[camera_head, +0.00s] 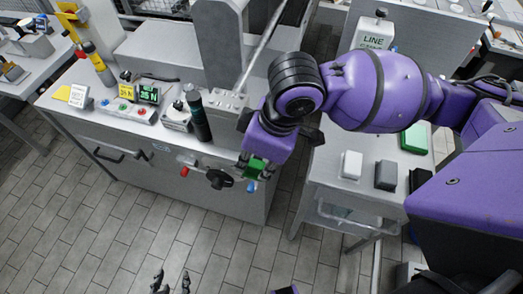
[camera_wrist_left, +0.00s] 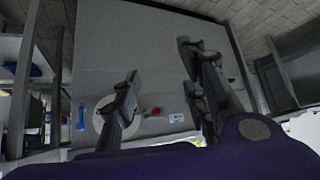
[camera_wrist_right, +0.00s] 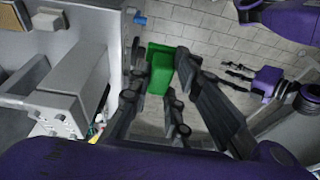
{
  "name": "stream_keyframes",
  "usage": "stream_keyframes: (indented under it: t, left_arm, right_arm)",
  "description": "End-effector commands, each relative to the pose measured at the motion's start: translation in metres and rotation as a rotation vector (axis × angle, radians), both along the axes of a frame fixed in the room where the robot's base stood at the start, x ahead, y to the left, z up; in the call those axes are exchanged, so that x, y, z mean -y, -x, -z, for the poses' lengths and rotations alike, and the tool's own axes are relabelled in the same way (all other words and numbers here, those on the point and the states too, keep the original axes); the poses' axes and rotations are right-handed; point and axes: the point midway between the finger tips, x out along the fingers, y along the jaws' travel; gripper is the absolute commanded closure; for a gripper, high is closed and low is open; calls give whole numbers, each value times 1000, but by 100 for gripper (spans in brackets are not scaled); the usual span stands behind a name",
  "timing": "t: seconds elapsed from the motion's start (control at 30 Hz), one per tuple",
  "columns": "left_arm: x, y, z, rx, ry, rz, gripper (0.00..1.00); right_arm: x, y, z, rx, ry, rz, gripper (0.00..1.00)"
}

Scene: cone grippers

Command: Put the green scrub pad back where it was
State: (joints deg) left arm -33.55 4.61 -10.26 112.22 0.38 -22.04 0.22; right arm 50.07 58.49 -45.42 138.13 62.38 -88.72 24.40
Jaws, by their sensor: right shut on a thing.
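The green scrub pad (camera_head: 254,167) is in my right gripper (camera_head: 256,160), in front of the front edge of the grey machine bench. In the right wrist view the pad (camera_wrist_right: 160,68) sits between the tips of the right gripper's fingers (camera_wrist_right: 158,80), which are shut on it. The arm hides part of the pad in the head view. My left gripper (camera_head: 171,284) is low at the bottom of the head view, above the floor. In the left wrist view its fingers (camera_wrist_left: 160,65) stand apart with nothing between them.
A side table at right holds a white block (camera_head: 351,163), a grey block (camera_head: 386,175), a black block (camera_head: 417,181) and a flat green piece (camera_head: 414,138). A dark bottle (camera_head: 198,116) and a button box (camera_head: 128,111) stand on the bench (camera_head: 160,140). Tiled floor lies open in front.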

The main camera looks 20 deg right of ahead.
Motion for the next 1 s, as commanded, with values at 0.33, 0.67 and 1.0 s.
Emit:
stream_keyframes:
  t: [0.33,0.67,1.0]
  left_arm:
    - [-4,5,7,-8,-5,-5,60]
    - [-10,13,16,-20,-17,-7,60]
    - [-11,13,18,-18,-20,-7,60]
  right_arm:
    - [29,-62,35,-1,7,-13,100]
    - [48,-111,85,-1,5,-15,100]
    - [54,-126,108,0,3,-17,100]
